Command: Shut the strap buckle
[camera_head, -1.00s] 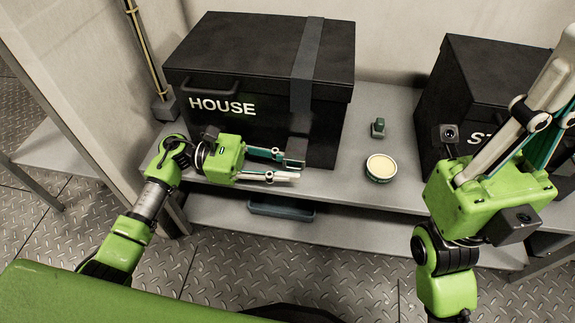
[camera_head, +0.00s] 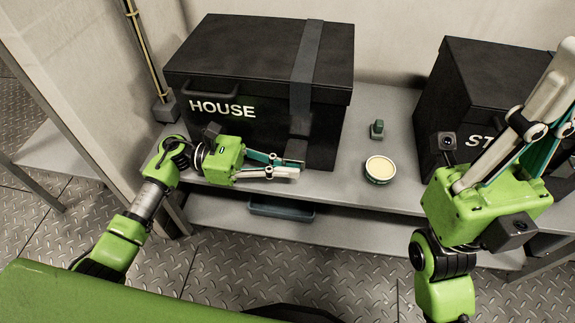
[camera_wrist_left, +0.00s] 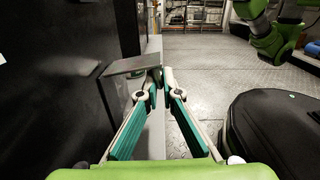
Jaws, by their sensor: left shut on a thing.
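The black box marked HOUSE (camera_head: 222,107) stands on the grey shelf with its lid down. A dark grey strap (camera_head: 303,70) runs over the lid and down the front to the buckle (camera_head: 299,128). My left gripper (camera_head: 296,169) is low at the box front, shut on the buckle's flat lever. In the left wrist view the lever (camera_wrist_left: 130,65) stands out from the box, its outer end at the fingertips (camera_wrist_left: 160,82). The fingers partly hide the buckle. My right gripper (camera_head: 550,90) is raised at the right, away from the strap; its fingertips are unclear.
A round tin with a pale top (camera_head: 380,168) and a small green object (camera_head: 377,129) stand on the shelf right of the box. A second black box (camera_head: 470,90) is farther right. A blue-grey bin (camera_head: 282,208) is on the lower shelf.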

